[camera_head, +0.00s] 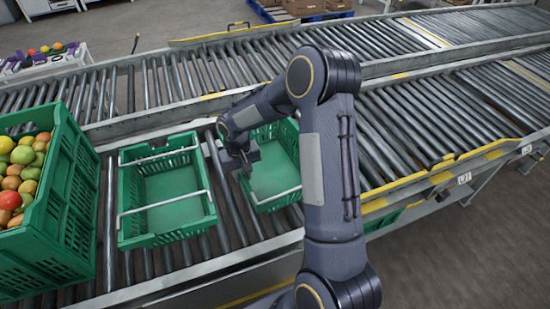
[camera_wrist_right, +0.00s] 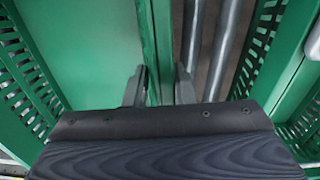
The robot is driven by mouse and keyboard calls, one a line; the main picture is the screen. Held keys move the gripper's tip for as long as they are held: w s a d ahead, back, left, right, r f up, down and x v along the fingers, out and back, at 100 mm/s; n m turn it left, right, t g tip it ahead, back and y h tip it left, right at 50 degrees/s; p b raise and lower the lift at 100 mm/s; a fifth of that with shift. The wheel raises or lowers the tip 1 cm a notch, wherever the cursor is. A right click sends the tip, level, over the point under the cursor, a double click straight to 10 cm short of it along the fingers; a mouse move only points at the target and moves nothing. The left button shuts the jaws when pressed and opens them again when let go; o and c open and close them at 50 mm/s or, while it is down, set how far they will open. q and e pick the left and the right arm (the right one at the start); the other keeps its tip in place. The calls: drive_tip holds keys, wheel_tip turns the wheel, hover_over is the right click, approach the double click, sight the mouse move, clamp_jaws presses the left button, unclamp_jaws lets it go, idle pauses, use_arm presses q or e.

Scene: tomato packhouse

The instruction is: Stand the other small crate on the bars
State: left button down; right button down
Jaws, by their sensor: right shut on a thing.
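Two small green crates with white bail handles are side by side over the near conveyor's bars (camera_head: 231,215). My right gripper (camera_head: 244,163) points down at the near left wall of the right small crate (camera_head: 272,178). In the right wrist view the fingers (camera_wrist_right: 160,88) straddle this crate's green wall (camera_wrist_right: 156,40) and are shut on it. The crate looks empty and roughly level; whether its base touches the bars is hidden. The left small crate (camera_head: 168,186) is empty and stands on the bars, with a narrow gap between the two. My left gripper is out of view.
A large green crate (camera_head: 58,225) full of tomatoes stands left of the small crates. A second roller conveyor (camera_head: 185,78) runs behind. Bare rollers (camera_head: 425,125) lie to the right, past my arm. Steel rails with yellow edges border the conveyors.

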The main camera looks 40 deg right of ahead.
drive_tip(key=shift+r, duration=0.15)
drive_tip(key=shift+r+p, duration=1.8)
drive_tip(key=shift+r, duration=0.55)
